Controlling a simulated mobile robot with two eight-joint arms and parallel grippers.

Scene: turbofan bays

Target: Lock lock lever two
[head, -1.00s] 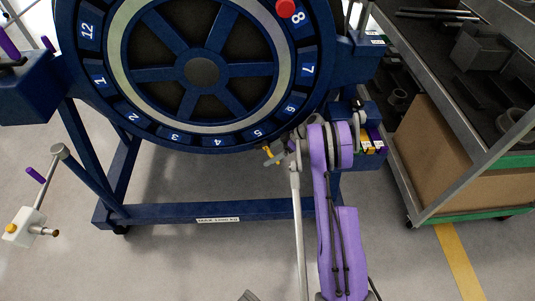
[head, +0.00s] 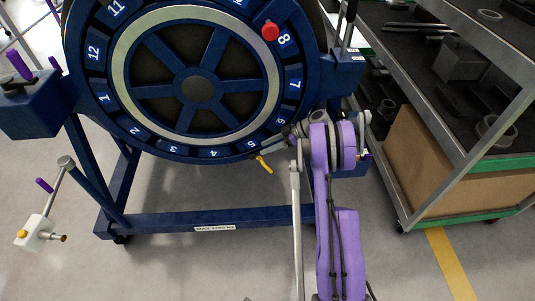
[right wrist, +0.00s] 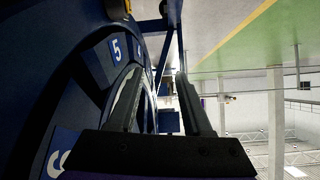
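The blue ring fixture (head: 197,88) with numbered slots stands at centre left in the head view. A small yellow lever-like piece (head: 264,165) hangs at its lower right rim, below the number 5. My right gripper (head: 273,147) is close to that piece, partly hidden by its own arm; I cannot tell if they touch. In the right wrist view the right gripper's two dark fingers (right wrist: 160,74) are apart with nothing held between them, beside the rim. A black upright lever (head: 350,20) stands at the fixture's right bracket. No marking tells me which lever is two. My left gripper is out of view.
A grey shelf cart (head: 458,178) with a cardboard panel and green base stands close on the right. A blue box with a purple knob (head: 30,103) and a crank with a white block (head: 36,233) are at left. Floor in front is clear.

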